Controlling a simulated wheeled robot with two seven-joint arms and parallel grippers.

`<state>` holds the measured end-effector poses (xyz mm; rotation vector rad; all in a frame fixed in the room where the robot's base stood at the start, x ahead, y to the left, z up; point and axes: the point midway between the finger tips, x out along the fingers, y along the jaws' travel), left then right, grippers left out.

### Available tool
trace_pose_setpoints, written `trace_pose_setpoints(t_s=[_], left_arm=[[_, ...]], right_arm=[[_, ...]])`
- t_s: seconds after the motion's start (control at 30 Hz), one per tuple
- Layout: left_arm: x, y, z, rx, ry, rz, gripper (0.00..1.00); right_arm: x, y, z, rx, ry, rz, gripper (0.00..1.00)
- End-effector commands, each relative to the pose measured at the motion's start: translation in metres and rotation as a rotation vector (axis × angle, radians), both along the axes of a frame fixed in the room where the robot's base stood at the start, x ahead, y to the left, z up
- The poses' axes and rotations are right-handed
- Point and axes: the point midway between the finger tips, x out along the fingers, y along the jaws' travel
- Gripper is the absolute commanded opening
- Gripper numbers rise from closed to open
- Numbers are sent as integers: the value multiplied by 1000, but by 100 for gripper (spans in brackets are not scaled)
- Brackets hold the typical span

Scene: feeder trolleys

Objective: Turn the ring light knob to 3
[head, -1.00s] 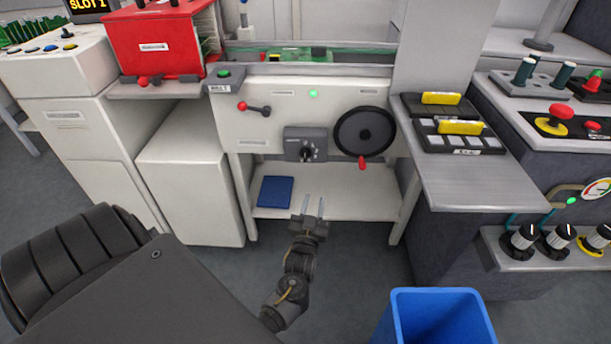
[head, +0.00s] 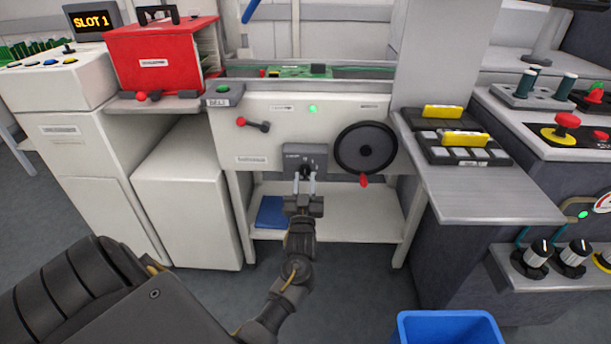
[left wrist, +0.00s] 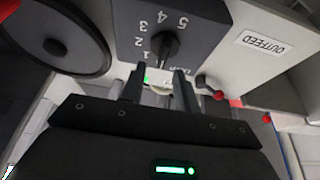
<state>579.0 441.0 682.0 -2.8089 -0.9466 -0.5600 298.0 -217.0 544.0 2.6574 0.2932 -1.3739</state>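The ring light knob (head: 305,171) is a small black knob on a dark grey box (head: 318,155) low on the white machine front. In the left wrist view the knob (left wrist: 166,47) sits in an arc of digits 1 to 5. I cannot tell surely which digit its pointer faces. My left gripper (head: 304,184) is open just in front of the knob, its fingers pointing at it. In the left wrist view, the fingertips of this gripper (left wrist: 157,73) are apart with nothing clearly between them. The right gripper is not in view.
A black handwheel (head: 366,147) with a red handle is right of the box. A red-knobbed lever (head: 255,125) is up left. A blue item (head: 272,212) lies on the lower shelf (head: 350,222). A blue bin (head: 448,330) stands on the floor at right.

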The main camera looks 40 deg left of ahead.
Motion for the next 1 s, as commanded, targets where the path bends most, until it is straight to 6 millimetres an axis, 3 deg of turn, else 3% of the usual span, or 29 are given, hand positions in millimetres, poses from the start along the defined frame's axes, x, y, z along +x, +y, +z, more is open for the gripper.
trace_pose_setpoints(t_s=[0.2,0.53,0.77,1.0], left_arm=[[16,12,8,0,0,1,31],[18,14,9,-1,1,0,31],[18,14,9,-1,1,0,2],[19,12,9,1,3,-2,0]], right_arm=[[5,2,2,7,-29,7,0],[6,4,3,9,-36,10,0],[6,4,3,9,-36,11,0],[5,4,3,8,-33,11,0]])
